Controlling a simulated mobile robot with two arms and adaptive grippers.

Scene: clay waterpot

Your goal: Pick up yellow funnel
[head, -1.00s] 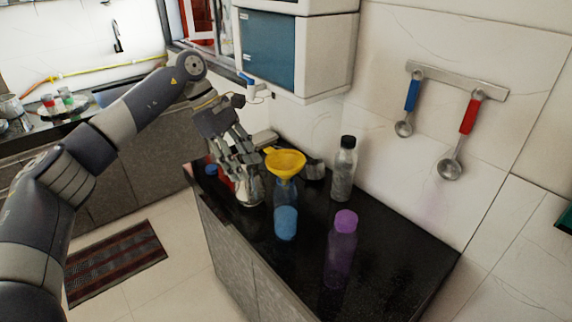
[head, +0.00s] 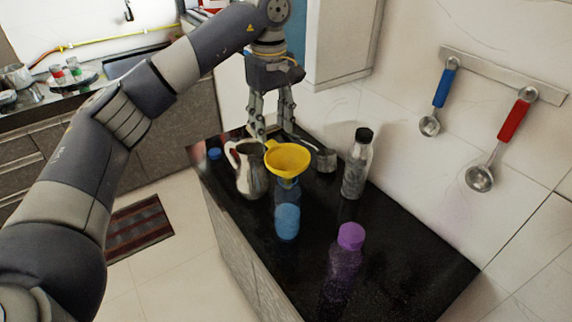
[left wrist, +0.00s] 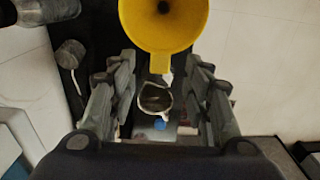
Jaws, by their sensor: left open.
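The yellow funnel (head: 287,160) sits upright in the top of a blue bottle (head: 287,215) on the black counter (head: 400,235). My left gripper (head: 272,135) is open and points down, just behind and above the funnel in the head view. In the left wrist view the funnel (left wrist: 164,24) is at the top middle, with its tab pointing between the spread fingers (left wrist: 158,95). Nothing is held between them. My right gripper is in neither view.
A metal pitcher (head: 250,170) stands left of the funnel. A clear black-capped bottle (head: 356,165) and a metal cup (head: 326,160) stand to its right. A purple bottle (head: 345,265) stands at the front. Two ladles hang on the wall.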

